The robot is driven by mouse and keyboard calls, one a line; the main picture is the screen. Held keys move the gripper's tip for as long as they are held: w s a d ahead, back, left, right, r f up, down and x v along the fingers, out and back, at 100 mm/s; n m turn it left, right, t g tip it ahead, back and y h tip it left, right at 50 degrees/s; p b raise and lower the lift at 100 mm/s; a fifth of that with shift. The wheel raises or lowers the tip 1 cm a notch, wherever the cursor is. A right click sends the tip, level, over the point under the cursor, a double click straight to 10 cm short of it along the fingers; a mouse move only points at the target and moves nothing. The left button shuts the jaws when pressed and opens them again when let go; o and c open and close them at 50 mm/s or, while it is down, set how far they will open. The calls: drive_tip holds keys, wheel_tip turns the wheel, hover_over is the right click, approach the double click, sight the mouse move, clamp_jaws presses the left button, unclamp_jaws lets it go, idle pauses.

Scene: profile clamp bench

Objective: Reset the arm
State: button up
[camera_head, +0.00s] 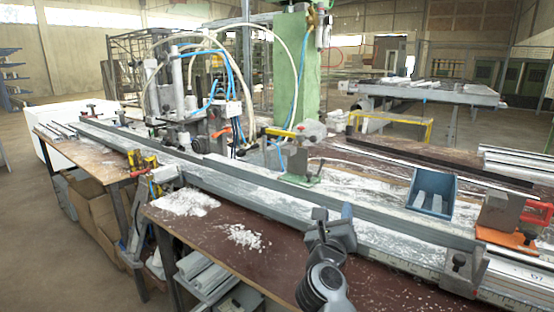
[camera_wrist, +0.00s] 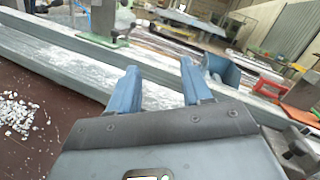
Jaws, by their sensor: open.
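My gripper (camera_head: 334,213) is at the front edge of the bench, with my dark wrist below it at the bottom of the head view. In the wrist view its two blue fingers (camera_wrist: 159,76) stand apart and nothing shows between them but the bench behind. The gripper is open and empty. The long grey profile rail (camera_head: 225,168) runs along the bench just behind the fingers. In the head view I cannot tell whether the fingertips touch the rail.
A green clamp stand (camera_head: 300,168) stands behind the rail. A blue bracket (camera_head: 433,192) and a red-orange clamp (camera_head: 505,217) stand to the right. White chips (camera_head: 243,237) lie on the brown bench top at left. Open air lies above the front edge.

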drive_tip(key=s+d+f+n+t+y, duration=0.1)
drive_tip(key=s+d+f+n, duration=0.35)
drive_tip(key=s, duration=0.45)
drive_tip(key=s+d+f+n+y, duration=0.1)
drive_tip(key=s+d+f+n, duration=0.2)
drive_tip(key=s+n, duration=0.4)
drive_tip(key=s+d+f+n+t, duration=0.1)
drive_tip(key=s+d+f+n, duration=0.25)
drive_tip(key=s, duration=0.65)
drive_tip(key=s+a+r+n+g+y, duration=0.1)
drive_tip(key=s+r+n+g+y, duration=0.15)
drive_tip(key=s+n, duration=1.05)
drive_tip(key=s+a+r+n+g+y, duration=0.25)
drive_tip(key=s+n, duration=0.35)
drive_tip(key=s, duration=1.4)
drive_tip(key=shift+h, duration=0.5)
drive_tip(key=f+b, duration=0.5)
drive_tip(key=f, duration=0.1)
drive_tip(key=shift+s+d+b, duration=0.1)
drive_tip(key=shift+d+b, duration=0.2)
drive_tip(key=shift+b, duration=0.1)
drive_tip(key=shift+c, duration=0.3)
